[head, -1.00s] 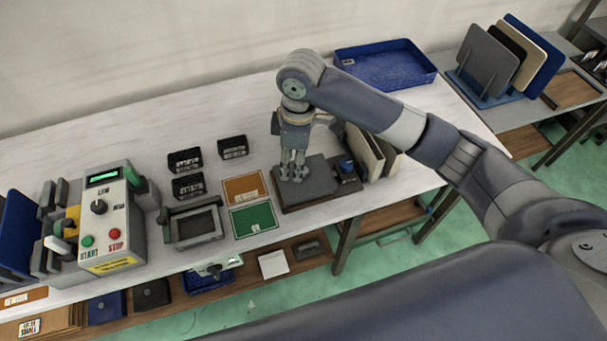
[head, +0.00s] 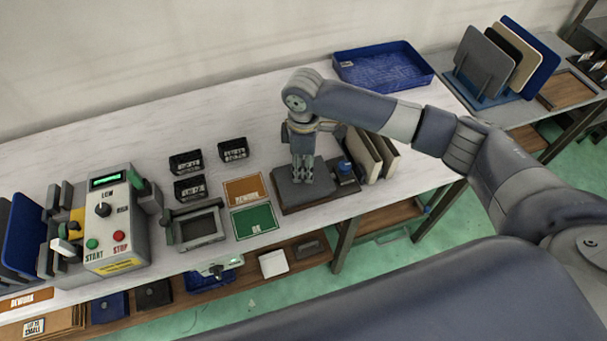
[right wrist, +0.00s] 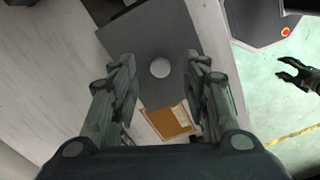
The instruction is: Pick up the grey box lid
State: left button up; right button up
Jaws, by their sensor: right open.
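In the right wrist view the lid (right wrist: 160,38) shows a pale round knob (right wrist: 160,67). My right gripper (head: 302,179) points down over the lid; in its wrist view the open fingers (right wrist: 160,84) stand on either side of the knob, apart from it. Whether the fingertips touch the lid I cannot tell. My left gripper (right wrist: 289,70) shows small at the right edge of the wrist view, fingers spread and empty.
Orange (head: 245,188) and green (head: 254,220) cards lie left. A blue tray (head: 385,68) is at the back. Table behind the lid is clear.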

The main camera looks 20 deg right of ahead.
jog(key=shift+f, duration=1.25)
pick_arm(q)
jog(key=shift+r, duration=0.4)
pick_arm(e)
grip_shut()
jog(key=shift+r, duration=0.45)
notch_tip(320, 180, up, 3)
jog(key=shift+f+b, duration=0.15)
jog(key=shift+b, duration=0.65)
pick_arm(q)
jog(key=shift+r+p, duration=0.55)
jog(key=shift+p, duration=0.9)
pick_arm(e)
jog(key=s+a+r, duration=0.1)
jog(key=s+r, duration=0.1)
jog(key=s, duration=0.6)
jog(key=s+a+r, duration=0.1)
jog(key=s+r, duration=0.2)
jog(key=s, duration=0.5)
jog(key=shift+a, duration=0.35)
jog(key=shift+w, duration=0.1)
